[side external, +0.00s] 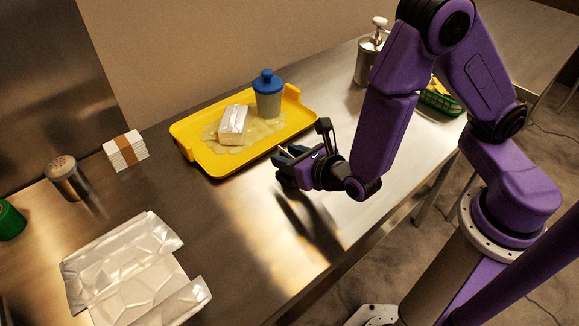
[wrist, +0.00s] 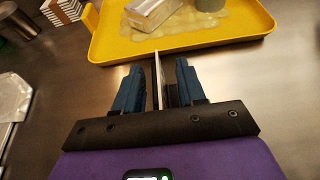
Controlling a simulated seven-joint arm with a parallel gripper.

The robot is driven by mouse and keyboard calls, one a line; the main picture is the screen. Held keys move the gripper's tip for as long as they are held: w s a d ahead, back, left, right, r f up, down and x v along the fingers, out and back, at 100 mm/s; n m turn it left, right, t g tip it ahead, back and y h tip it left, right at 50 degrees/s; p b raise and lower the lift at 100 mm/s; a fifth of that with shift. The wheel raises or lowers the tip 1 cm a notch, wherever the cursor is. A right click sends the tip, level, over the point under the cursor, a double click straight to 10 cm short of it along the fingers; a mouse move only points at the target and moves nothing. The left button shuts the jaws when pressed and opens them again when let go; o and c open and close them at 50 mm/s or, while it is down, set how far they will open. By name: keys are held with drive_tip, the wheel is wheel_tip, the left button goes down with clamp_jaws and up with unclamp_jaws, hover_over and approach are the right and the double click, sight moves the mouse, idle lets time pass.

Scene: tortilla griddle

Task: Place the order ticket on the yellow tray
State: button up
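The yellow tray (side external: 205,166) lies flat on the steel counter, and its near edge shows at the top of the wrist view (wrist: 115,48). My gripper (side external: 284,167) is low over the counter, just off the tray's near right side. In the wrist view its two blue fingers (wrist: 158,72) stand apart, pointing toward the tray. A thin pale upright strip (wrist: 157,68) shows between them, perhaps the order ticket seen edge-on. I cannot tell whether the fingers touch it. In the side view the fingers mostly hide it.
On the tray are a blue-lidded cup (side external: 268,97), a wrapped block (side external: 233,124) and a pale puddle-like patch. A banded white stack (side external: 125,150), a metal shaker (side external: 66,178) and crumpled foil (side external: 135,270) lie left. A pump dispenser (side external: 370,55) stands behind my arm.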

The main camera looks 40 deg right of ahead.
clamp_jaws()
drive_tip(key=shift+r, duration=0.1)
wheel_tip(320, 180, up, 9)
drive_tip(key=shift+r, duration=0.15)
drive_tip(key=shift+w+a+r, duration=0.15)
drive_tip(key=w+a, duration=0.6)
drive_tip(key=w, duration=0.3)
hover_over(206, 147)
drive_tip(key=f, duration=0.2)
drive_tip(key=shift+f, duration=3.5)
